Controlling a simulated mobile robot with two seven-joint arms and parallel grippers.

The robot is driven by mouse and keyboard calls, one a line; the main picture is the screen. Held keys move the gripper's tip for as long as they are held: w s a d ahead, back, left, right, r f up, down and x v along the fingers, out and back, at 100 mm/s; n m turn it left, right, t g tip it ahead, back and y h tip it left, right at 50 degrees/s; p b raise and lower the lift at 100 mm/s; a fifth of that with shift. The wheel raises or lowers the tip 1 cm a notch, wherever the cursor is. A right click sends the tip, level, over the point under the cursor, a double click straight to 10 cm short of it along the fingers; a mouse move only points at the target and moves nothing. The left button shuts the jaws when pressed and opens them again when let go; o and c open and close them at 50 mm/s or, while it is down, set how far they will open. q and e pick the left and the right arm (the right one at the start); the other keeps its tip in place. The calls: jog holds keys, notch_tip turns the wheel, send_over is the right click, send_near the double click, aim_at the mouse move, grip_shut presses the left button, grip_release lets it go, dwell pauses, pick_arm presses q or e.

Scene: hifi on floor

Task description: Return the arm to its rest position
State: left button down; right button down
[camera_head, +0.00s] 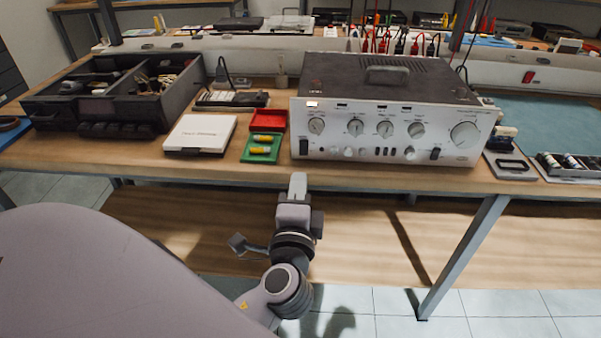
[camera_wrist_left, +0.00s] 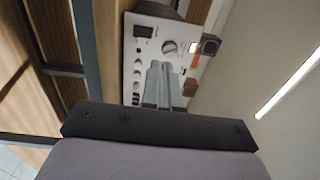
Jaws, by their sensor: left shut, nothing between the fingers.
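My left arm comes up from the bottom of the head view, and its gripper (camera_head: 298,182) is at the front edge of the workbench (camera_head: 210,178), in front of the hi-fi amplifier (camera_head: 385,110). The gripper is shut with nothing in it. In the left wrist view the closed fingers (camera_wrist_left: 162,75) point toward the amplifier's silver front panel (camera_wrist_left: 133,62), apparently with a gap between. My right gripper is not in either view.
On the bench, left of the amplifier, are a black organizer (camera_head: 120,92), a white box (camera_head: 200,134), a red tray (camera_head: 267,121) and a green tray (camera_head: 262,148) with yellow items. A blue mat (camera_head: 550,125) lies right. A lower shelf (camera_head: 370,235) runs beneath the benchtop.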

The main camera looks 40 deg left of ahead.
pick_arm(q)
jog(key=shift+v, duration=0.95)
